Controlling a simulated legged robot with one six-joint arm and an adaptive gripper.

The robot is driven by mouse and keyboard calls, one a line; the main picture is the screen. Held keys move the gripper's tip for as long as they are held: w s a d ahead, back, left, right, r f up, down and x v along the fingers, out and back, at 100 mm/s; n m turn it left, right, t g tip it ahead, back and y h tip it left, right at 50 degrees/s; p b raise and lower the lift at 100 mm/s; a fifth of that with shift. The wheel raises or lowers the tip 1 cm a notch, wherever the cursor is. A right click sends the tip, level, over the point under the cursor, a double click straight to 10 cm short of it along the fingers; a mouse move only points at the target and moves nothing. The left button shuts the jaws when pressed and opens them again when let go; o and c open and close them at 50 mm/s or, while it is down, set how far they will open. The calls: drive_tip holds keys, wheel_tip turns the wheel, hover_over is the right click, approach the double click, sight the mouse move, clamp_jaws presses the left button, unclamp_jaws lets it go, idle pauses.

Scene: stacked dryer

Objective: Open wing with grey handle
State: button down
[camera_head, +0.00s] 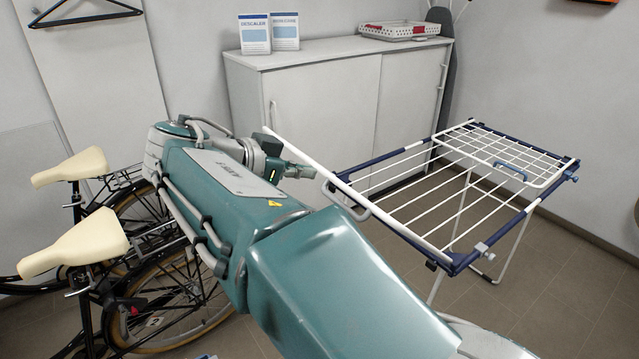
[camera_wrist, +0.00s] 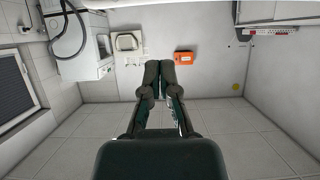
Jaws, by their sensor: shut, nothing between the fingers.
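The drying rack (camera_head: 433,197) stands at right in the head view, with white rods and a dark blue frame. A grey handle (camera_head: 347,203) is a loop on its near-left long side, by a white bar running diagonally. The far-right wing (camera_head: 508,157) lies flat over the rack and carries a blue handle (camera_head: 510,171). My gripper (camera_head: 304,171) is beyond my arm, left of the grey handle and apart from it. In the wrist view, my gripper's fingers (camera_wrist: 159,66) are together and empty. The rack does not show there.
A white cabinet (camera_head: 325,95) stands behind the rack, with two boxes (camera_head: 270,33) and a red-white basket (camera_head: 400,31) on top. Bicycles (camera_head: 105,240) stand at left, close to my arm. The wrist view shows open floor (camera_wrist: 255,135) and a white machine (camera_wrist: 80,45).

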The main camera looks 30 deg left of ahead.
sight(349, 191)
drive_tip(key=w+d+f, duration=0.1)
drive_tip(key=w+f, duration=0.1)
drive_tip(key=w+d+f, duration=0.1)
drive_tip(key=w+f, duration=0.1)
drive_tip(key=w+d+f, duration=0.1)
drive_tip(key=w+f, duration=0.1)
drive_tip(key=w, duration=0.1)
drive_tip(key=shift+f, duration=0.35)
drive_tip(key=shift+s+a+f, duration=0.1)
drive_tip(key=shift+s+f, duration=0.05)
drive_tip(key=shift+f, duration=0.4)
drive_tip(key=s+a+f+t, duration=0.2)
drive_tip(key=s+f, duration=0.2)
drive_tip(key=f, duration=0.6)
drive_tip(key=s+a+f+t+h, duration=0.1)
drive_tip(key=s+f, duration=0.4)
drive_tip(key=f, duration=0.5)
drive_tip(key=shift+a+f+t+h, duration=0.15)
drive_tip(key=shift+a+t+h, duration=0.15)
drive_tip(key=shift+a+t, duration=0.15)
